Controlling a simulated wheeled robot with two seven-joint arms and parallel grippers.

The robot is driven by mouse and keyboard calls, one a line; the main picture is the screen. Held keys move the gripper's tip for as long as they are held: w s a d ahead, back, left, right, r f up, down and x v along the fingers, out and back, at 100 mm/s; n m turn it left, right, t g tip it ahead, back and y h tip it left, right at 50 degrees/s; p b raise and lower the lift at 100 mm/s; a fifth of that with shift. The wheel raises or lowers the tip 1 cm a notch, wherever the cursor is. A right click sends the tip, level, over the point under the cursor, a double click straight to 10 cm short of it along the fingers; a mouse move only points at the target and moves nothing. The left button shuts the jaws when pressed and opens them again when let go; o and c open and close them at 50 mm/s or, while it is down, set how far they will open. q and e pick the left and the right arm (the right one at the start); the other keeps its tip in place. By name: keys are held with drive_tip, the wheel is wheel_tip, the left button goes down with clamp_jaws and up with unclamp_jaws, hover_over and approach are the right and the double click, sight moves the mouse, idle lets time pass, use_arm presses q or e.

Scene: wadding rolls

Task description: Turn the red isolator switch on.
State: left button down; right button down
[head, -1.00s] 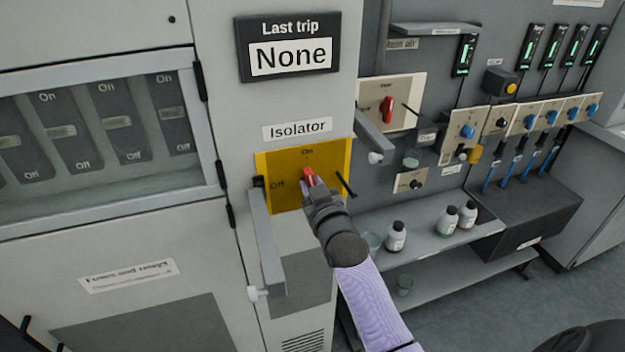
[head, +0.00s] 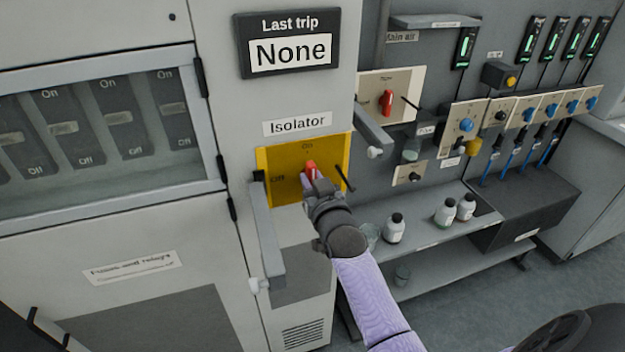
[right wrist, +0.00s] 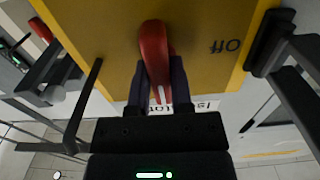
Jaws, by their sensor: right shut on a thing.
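The red isolator switch (head: 311,171) sits on a yellow plate (head: 284,160) marked On at the top and Off at the left, under the "Isolator" label. My right gripper (head: 313,182) is shut on its handle, coming from below right in the head view. In the right wrist view the red handle (right wrist: 154,50) stands between my two dark fingers (right wrist: 157,88). There the plate appears upside down, and the handle's white line points toward the "Isolator" label side, roughly the On side. The On mark is hidden there. My left gripper is out of view.
Grey bracket arms stand out beside the plate, one at lower left (head: 264,235) and one at upper right (head: 374,130). Another red switch (head: 387,101) is on a cream plate to the right. Bottles (head: 394,229) stand on a shelf below it.

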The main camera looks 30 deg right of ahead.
drive_tip(key=c, duration=0.6)
unclamp_jaws()
drive_tip(key=shift+o, duration=0.4)
drive_tip(key=shift+s, duration=0.2)
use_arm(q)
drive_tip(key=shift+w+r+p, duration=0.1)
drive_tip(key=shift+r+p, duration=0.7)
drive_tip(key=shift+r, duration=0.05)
use_arm(e)
drive_tip(key=v, duration=0.9)
drive_tip(key=shift+s, duration=0.35)
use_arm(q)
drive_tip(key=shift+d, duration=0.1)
